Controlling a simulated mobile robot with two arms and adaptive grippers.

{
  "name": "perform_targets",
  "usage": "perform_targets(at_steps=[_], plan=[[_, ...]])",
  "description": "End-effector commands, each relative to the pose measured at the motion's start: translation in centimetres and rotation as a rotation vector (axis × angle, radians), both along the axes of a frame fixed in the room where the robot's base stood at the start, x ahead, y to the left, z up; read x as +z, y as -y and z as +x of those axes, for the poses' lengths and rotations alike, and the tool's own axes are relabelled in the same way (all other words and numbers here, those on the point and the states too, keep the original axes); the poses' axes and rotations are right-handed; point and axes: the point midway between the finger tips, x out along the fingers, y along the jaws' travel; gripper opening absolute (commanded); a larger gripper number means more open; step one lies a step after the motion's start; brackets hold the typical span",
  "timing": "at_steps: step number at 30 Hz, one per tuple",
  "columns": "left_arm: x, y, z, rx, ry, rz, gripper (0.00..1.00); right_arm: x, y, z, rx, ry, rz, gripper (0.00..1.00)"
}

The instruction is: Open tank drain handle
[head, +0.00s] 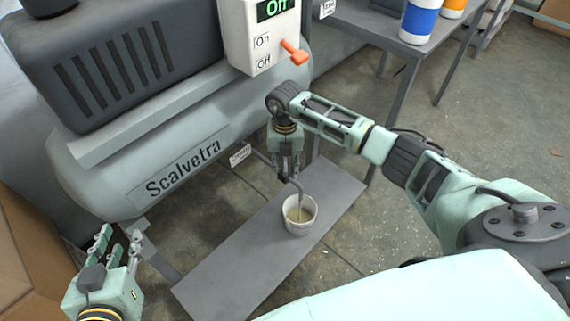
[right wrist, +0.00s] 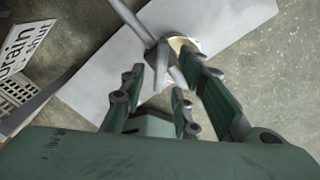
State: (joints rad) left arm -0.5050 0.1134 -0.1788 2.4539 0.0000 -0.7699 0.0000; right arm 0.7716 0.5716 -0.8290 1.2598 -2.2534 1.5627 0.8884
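The tank (head: 190,160) is a pale green cylinder marked "Scalvetra" at the left of the head view. A grey drain pipe (head: 297,184) ends over a white bucket (head: 299,228); a thin streak shows between pipe and bucket. In the right wrist view the pipe and a grey handle-like part (right wrist: 160,62) lie just beyond my fingertips, with the bucket (right wrist: 183,45) behind. My right gripper (head: 286,174) points down at the drain, its fingers (right wrist: 168,80) spread; contact with the handle is unclear. My left gripper (head: 120,240) is open and empty at lower left.
A drain sign (head: 240,154) hangs beside the pipe. A control box (head: 262,35) with an orange lever stands above. The bucket sits on a grey board (head: 235,262). A metal table (head: 375,30) with cups is at upper right, cardboard (head: 25,265) at left.

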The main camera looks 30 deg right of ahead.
Motion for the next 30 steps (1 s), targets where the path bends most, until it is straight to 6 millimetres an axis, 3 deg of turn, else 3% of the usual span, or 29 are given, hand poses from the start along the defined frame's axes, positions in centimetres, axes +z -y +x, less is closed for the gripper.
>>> perform_targets(at_steps=[7, 17, 30], plan=[[0.08, 0.03, 0.04, 0.000, 0.004, -0.001, 0.29, -0.03, -0.02, 0.00, 0.001, 0.000, 0.000, 0.29], [0.05, 0.04, 0.03, 0.000, 0.003, -0.001, 0.29, -0.01, -0.03, 0.00, 0.001, 0.000, 0.000, 0.01], [-0.04, 0.01, -0.03, 0.000, -0.004, 0.001, 0.29, 0.02, 0.00, -0.01, 0.025, 0.000, 0.000, 0.00]])
